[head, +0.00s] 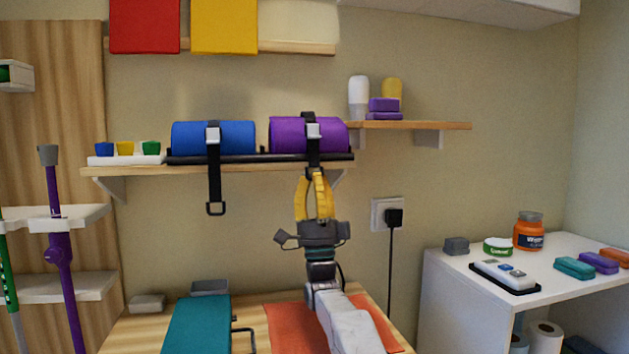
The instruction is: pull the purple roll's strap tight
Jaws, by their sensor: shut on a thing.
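The purple roll (282,135) lies on a black rack on the wall shelf, right of the blue roll (235,137). A black strap (312,155) goes around the purple roll, with a pale buckle (313,131) at its front. The strap's tail hangs down from the buckle to my gripper. My gripper (314,175) has yellow fingers pointing up, just below the shelf, shut on the strap's tail. The tail's end is hidden by the fingers. The blue roll's strap (214,180) hangs free and ends in a black loop.
The wooden shelf (120,172) and black rack edge (345,156) are just above my gripper. A socket with a plug (393,217) is on the wall to the right. A teal block (197,325) and an orange mat (287,325) lie on the bench below. A white table (450,285) stands right.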

